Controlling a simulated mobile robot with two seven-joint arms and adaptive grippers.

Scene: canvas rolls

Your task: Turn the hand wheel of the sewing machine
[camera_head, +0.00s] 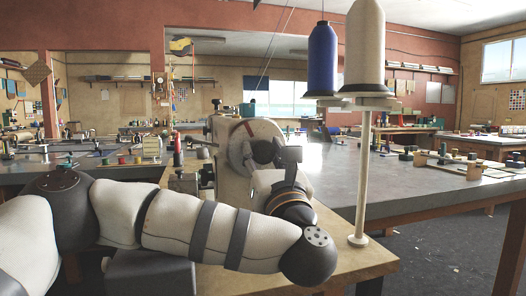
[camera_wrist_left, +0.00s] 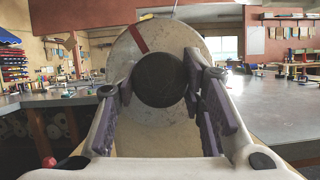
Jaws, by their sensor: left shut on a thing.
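The sewing machine (camera_head: 228,180) stands on a wooden-topped table, its hand wheel (camera_head: 238,150) partly hidden behind my left gripper (camera_head: 268,154). In the left wrist view the hand wheel (camera_wrist_left: 150,125) is a large pale disc with a red stripe at its upper left. A dark round knob (camera_wrist_left: 160,80) sits at the middle of the wheel. My left gripper (camera_wrist_left: 159,82) has one finger on each side of this knob and is shut on it. My right gripper is in neither view.
A thread stand (camera_head: 362,185) with a blue cone (camera_head: 322,60) and a cream cone (camera_head: 365,45) rises close to the right of my left gripper. A long grey-topped table (camera_head: 400,178) lies behind. Open floor (camera_head: 440,250) shows at the lower right.

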